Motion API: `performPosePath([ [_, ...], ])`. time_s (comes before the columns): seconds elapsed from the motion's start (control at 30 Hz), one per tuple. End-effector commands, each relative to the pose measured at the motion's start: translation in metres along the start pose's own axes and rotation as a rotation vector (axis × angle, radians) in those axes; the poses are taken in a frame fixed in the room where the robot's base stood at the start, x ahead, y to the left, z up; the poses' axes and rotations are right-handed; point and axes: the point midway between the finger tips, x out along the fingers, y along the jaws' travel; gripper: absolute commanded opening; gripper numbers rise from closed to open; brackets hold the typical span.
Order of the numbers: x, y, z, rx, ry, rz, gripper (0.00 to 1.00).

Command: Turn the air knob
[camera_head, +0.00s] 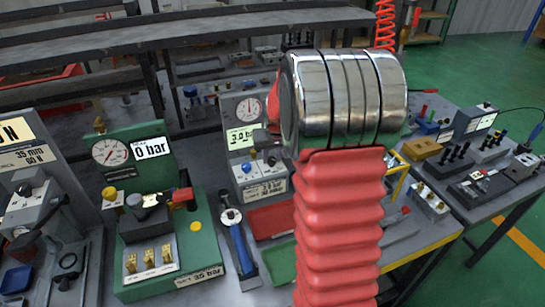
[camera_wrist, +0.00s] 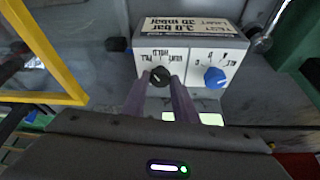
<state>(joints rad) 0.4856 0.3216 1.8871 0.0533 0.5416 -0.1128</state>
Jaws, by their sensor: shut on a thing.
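The lettering around the black knob appears inverted and seems to read fill, hold and vent. My gripper (camera_wrist: 161,84) has its two purple-grey fingers on either side of the black knob, shut on it. The blue knob stands free to the right.
Left of the block stands a green station (camera_head: 152,150) with a gauge and 0 bar display. A blue-handled tool (camera_head: 240,248) and a red tray (camera_head: 271,220) lie in front. A yellow frame (camera_wrist: 45,50) rises close by at the left in the wrist view.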

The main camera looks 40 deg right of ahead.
Motion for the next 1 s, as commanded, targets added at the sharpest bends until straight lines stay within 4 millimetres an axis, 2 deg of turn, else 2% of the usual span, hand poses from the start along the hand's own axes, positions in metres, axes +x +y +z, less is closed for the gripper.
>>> performPosePath([
  [0.6,0.0003,-0.0044,-0.0003,0.321,-0.001,0.133,0.04],
  [1.0,0.0007,-0.0057,-0.0009,0.456,-0.001,0.188,0.04],
])
